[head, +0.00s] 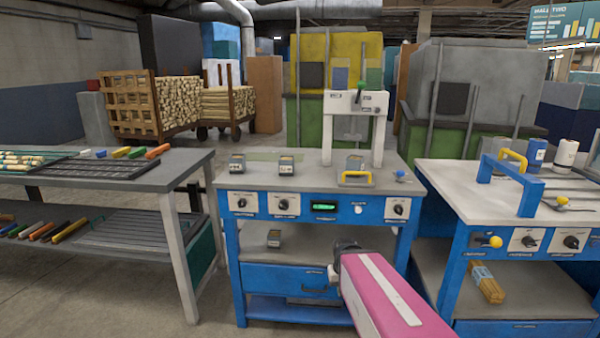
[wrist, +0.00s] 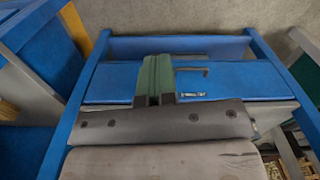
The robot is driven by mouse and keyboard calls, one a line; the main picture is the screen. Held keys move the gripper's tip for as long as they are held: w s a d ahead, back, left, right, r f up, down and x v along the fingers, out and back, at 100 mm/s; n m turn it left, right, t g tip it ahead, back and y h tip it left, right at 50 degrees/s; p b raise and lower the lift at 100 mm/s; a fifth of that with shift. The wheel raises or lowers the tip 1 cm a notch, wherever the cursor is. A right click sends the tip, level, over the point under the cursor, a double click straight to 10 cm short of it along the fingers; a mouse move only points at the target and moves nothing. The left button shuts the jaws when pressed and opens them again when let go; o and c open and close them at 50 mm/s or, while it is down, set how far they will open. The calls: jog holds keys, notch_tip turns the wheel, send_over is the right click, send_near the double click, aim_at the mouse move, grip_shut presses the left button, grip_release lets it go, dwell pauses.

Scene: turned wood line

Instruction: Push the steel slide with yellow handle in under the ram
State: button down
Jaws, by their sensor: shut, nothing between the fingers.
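The steel slide with its yellow handle (head: 355,179) is at the front of the middle bench's top, below a white press frame (head: 328,125). The handle faces the front edge. The ram (head: 352,130) hangs inside the frame, above and behind the handle. A small grey block (head: 354,163) is between handle and ram; whether it sits on the slide is unclear. My gripper (head: 346,246) is low in front of the bench, well below the slide and apart from it. In the wrist view its green fingers (wrist: 157,60) are together and empty. The slide is not in the wrist view.
The blue bench (head: 290,233) has knobs and a green display on its front, and a drawer (wrist: 110,85) with a handle. Two small blocks (head: 286,165) stand left on its top. A side table (head: 130,172) and another blue bench (head: 460,190) flank it, with gaps between.

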jog(key=w+d+r+n+t+y, duration=0.1)
jog(key=w+d+r+n, duration=0.15)
jog(key=w+r, duration=0.45)
jog(key=n+t+y, duration=0.4)
jog(key=n, duration=1.1)
send_near(343, 183)
jog(key=s+d+r, duration=0.1)
jog(key=s+r, duration=0.2)
jog(key=s, duration=0.3)
jog(key=shift+m, duration=0.25)
jog(key=w+x, duration=0.1)
jog(key=x, duration=0.6)
jog(key=w+r+x, duration=0.1)
jog(key=x, duration=0.3)
jog(key=shift+w+d+f, duration=0.25)
jog(key=shift+w+d, duration=0.05)
jog(key=shift+w, duration=0.6)
jog(key=w, duration=0.5)
jog(key=w+d, duration=0.1)
jog(key=w, duration=0.4)
jog(key=w+d, duration=0.1)
jog(key=w, duration=0.5)
jog(key=shift+d, duration=0.25)
